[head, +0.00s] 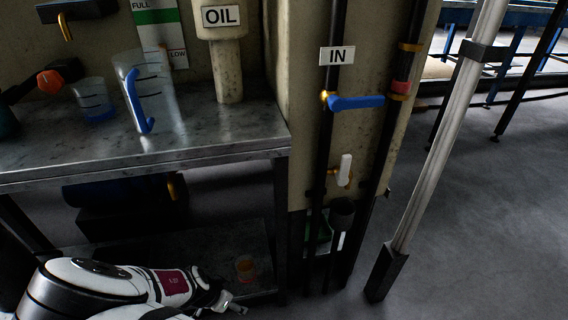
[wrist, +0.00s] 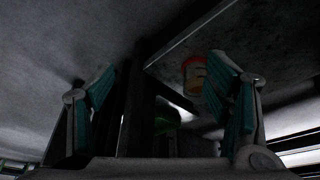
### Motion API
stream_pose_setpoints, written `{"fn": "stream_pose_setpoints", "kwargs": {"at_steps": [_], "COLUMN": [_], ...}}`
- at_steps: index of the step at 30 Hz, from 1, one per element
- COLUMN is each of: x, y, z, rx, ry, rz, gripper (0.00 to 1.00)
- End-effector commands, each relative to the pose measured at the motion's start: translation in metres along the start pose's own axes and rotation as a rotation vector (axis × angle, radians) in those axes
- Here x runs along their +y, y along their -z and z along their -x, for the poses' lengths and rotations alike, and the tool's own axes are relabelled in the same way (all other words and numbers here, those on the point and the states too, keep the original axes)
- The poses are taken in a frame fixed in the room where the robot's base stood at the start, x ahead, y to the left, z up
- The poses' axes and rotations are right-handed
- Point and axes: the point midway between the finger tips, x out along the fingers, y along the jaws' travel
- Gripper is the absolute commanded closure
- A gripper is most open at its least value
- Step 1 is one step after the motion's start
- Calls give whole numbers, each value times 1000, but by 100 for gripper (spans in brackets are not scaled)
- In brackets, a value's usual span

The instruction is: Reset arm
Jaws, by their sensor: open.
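My arm reaches in low from the bottom left of the head view. My gripper (head: 232,303) is at its end, low near the front edge of the lower shelf. In the wrist view my gripper (wrist: 160,88) shows its two teal-padded fingers wide apart, with nothing between them. A small orange cup (head: 245,268) stands on the lower shelf just beyond the gripper. It also shows in the wrist view as a red-rimmed cup (wrist: 193,75), partly covered by the right finger.
A metal bench (head: 215,135) above the shelf holds two clear measuring jugs, the larger (head: 157,95) with a blue handle. Dark pipes with a blue valve lever (head: 356,102) stand right of it. A pale post (head: 440,150) stands further right. Bare floor (head: 490,220) lies beyond.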

Motion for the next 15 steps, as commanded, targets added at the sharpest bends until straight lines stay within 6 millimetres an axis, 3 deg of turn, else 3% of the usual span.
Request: {"fn": "stream_pose_setpoints", "kwargs": {"at_steps": [8,15], "x": [0,5], "y": [18,47], "z": [33,81], "rx": [-73,-178], "ry": [-22,-40], "rz": [-11,-15], "gripper": [28,28]}}
